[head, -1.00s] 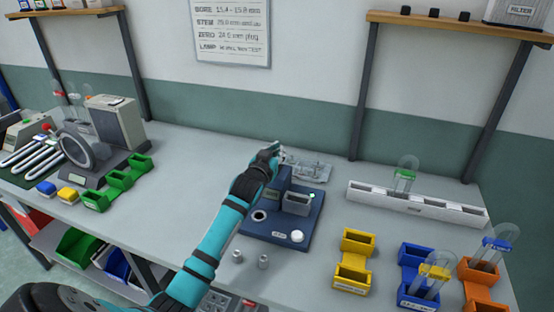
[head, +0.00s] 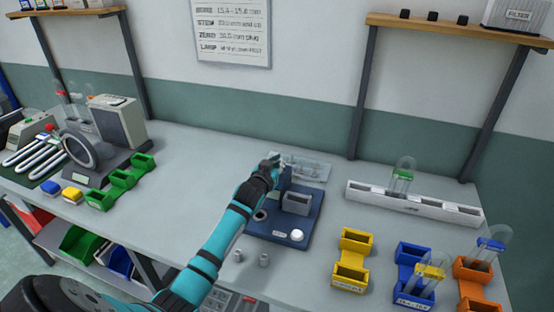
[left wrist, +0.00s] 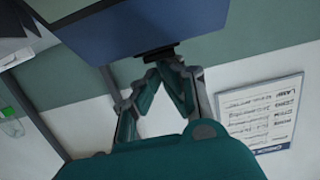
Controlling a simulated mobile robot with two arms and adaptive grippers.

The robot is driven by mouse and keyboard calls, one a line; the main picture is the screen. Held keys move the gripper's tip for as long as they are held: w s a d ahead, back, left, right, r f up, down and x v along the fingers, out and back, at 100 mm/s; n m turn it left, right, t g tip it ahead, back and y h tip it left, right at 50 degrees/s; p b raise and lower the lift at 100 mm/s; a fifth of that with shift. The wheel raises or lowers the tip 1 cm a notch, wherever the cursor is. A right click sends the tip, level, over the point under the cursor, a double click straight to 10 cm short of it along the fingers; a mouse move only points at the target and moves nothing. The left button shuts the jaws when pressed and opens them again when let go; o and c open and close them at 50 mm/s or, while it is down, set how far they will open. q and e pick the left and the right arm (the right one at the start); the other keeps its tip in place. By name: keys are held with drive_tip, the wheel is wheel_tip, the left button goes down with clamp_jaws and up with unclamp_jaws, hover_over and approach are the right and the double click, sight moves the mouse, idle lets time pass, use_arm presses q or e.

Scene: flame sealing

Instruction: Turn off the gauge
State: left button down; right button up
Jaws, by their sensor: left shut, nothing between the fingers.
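The gauge is a blue device with a flat base (head: 273,229), a dark upright block, a grey box-shaped part, a round hole and a white round knob (head: 297,235). It stands mid-bench. My left gripper (head: 274,162) is shut and empty at the top of the gauge's upright block, and my arm hides part of the gauge's left side. In the left wrist view the shut fingertips (left wrist: 167,64) are close to a small dark part (left wrist: 158,52) at the edge of the blue gauge body (left wrist: 130,25). I cannot tell whether they touch. My right gripper is not in view.
A clear fixture (head: 302,165) lies behind the gauge. Two small metal plugs (head: 264,260) stand in front. Yellow bins (head: 350,275), blue bins and orange bins are at right, near a white rack (head: 415,205). Green bins (head: 98,199) are at left.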

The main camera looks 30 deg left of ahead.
use_arm(q)
drive_tip(key=r+p, duration=0.4)
drive_tip(key=shift+w+r, duration=0.2)
drive_tip(key=shift+r, duration=0.2)
drive_tip(key=shift+s+d+f+b, duration=0.15)
drive_tip(key=shift+s+b, duration=0.2)
drive_tip(key=shift+s, duration=0.2)
drive_tip(key=shift+s+d+f+b, duration=0.1)
drive_tip(key=shift+s+b, duration=0.2)
drive_tip(key=shift+s, duration=0.25)
drive_tip(key=r+b+v, duration=0.1)
drive_tip(key=v, duration=0.6)
drive_tip(key=shift+r, duration=0.45)
drive_tip(key=shift+s, duration=0.1)
